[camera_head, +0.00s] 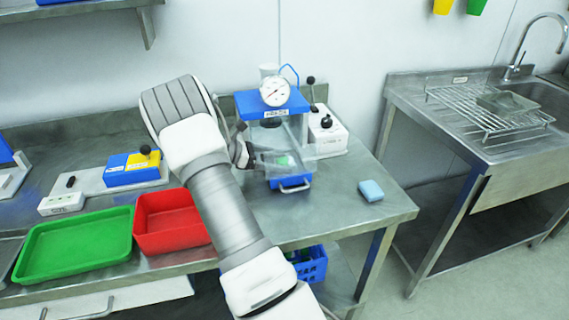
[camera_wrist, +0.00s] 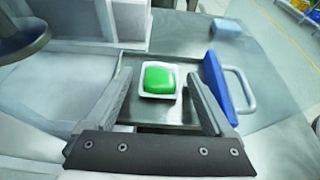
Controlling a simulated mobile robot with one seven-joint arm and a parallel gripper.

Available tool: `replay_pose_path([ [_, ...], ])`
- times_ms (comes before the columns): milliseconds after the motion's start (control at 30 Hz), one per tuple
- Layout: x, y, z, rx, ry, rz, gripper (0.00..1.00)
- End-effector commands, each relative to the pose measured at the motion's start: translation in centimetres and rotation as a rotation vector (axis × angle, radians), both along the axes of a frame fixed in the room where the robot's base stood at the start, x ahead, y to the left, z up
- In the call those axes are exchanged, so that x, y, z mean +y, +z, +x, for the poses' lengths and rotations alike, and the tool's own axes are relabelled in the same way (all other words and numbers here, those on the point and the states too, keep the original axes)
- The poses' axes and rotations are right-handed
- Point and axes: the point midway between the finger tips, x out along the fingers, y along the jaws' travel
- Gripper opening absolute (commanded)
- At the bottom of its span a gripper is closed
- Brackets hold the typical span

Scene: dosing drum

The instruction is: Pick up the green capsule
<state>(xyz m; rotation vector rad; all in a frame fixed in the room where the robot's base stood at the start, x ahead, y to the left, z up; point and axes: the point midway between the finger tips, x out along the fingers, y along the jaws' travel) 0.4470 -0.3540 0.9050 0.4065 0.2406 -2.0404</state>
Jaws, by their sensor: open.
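The green capsule (camera_wrist: 159,79) sits in a small white square holder (camera_wrist: 157,95) on a grey metal drawer or tray (camera_wrist: 188,112) with a blue front. In the wrist view my gripper (camera_wrist: 163,75) is open, with one finger on each side of the capsule and a gap to both. I cannot tell how far above it the fingertips are. In the head view the capsule (camera_head: 283,160) shows small at the front of the blue press machine (camera_head: 270,104), with my gripper (camera_head: 272,160) beside it.
A red bin (camera_head: 170,238) and a green tray (camera_head: 75,246) lie at left on the steel bench. A white box with black knobs (camera_head: 327,132) stands right of the press. A light blue block (camera_head: 370,190) lies near the right edge. The bench around that block is clear.

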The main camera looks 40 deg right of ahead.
Motion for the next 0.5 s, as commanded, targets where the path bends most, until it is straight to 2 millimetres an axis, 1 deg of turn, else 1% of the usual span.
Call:
replay_pose_path([
  [33,0.01,0.02,0.01,0.0,0.0,0.0,0.86],
  [67,0.01,0.02,0.01,0.0,0.0,0.0,0.8],
  [100,0.02,0.02,0.01,0.0,0.0,0.0,0.73],
  [167,0.02,0.02,0.01,0.0,0.0,0.0,0.62],
  [300,0.03,0.02,0.02,0.0,0.0,0.0,0.37],
  [467,0.03,0.04,0.02,0.0,0.0,-0.001,0.08],
  [500,0.03,0.04,0.02,0.0,0.0,-0.001,0.01],
])
